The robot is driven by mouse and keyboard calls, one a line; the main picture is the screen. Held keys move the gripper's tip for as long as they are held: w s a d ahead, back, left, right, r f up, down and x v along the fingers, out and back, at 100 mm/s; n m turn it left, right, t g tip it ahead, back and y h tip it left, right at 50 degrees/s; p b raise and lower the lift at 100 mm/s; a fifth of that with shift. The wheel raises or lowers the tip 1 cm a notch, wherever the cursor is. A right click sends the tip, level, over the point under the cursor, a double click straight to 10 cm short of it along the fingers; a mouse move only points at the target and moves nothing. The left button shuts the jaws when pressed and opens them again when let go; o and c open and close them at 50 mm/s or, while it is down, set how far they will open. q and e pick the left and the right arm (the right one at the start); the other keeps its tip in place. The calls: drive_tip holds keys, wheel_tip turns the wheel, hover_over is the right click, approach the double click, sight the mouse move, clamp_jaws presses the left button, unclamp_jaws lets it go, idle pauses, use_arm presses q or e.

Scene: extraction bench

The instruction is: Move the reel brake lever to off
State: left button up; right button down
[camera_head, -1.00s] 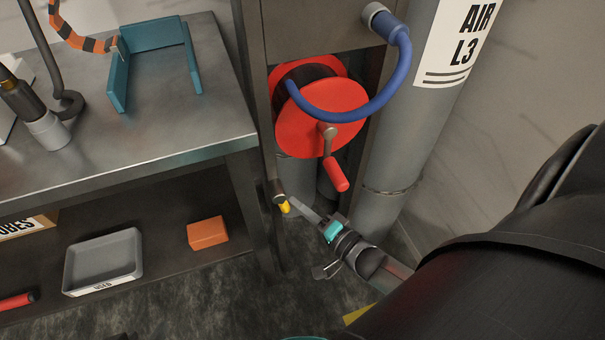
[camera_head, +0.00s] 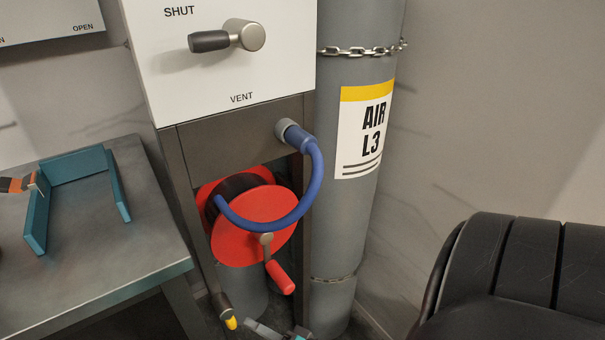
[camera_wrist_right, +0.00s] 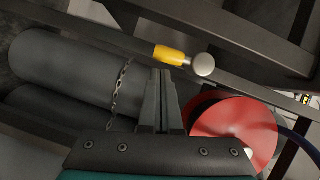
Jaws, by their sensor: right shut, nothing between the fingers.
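The reel brake lever (camera_head: 230,321) has a yellow grip and a metal hub. It is low on the dark frame, left of and below the red hose reel (camera_head: 252,232), pointing down in the head view. In the right wrist view the yellow grip (camera_wrist_right: 170,55) lies just beyond my fingertips, with the round hub (camera_wrist_right: 204,65) to its right. My right gripper (camera_head: 248,323) is shut and empty, with its tips close to the lever on its right side. I cannot tell whether they touch. Most of this gripper is cut off by the lower picture edge. My left gripper is not in view.
A red crank handle (camera_head: 279,277) hangs from the reel above my right gripper. A blue hose (camera_head: 312,190) loops over the reel. A chained grey cylinder (camera_head: 345,235) stands right of the frame. The steel bench (camera_head: 90,250) is at left.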

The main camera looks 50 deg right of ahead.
use_arm(q)
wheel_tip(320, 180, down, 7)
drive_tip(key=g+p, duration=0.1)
drive_tip(key=p, duration=0.2)
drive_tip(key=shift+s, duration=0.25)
use_arm(e)
drive_tip(key=v, duration=1.2)
drive_tip(key=shift+s+d, duration=0.25)
drive_tip(key=shift+s, duration=0.05)
drive_tip(key=shift+r, duration=0.1)
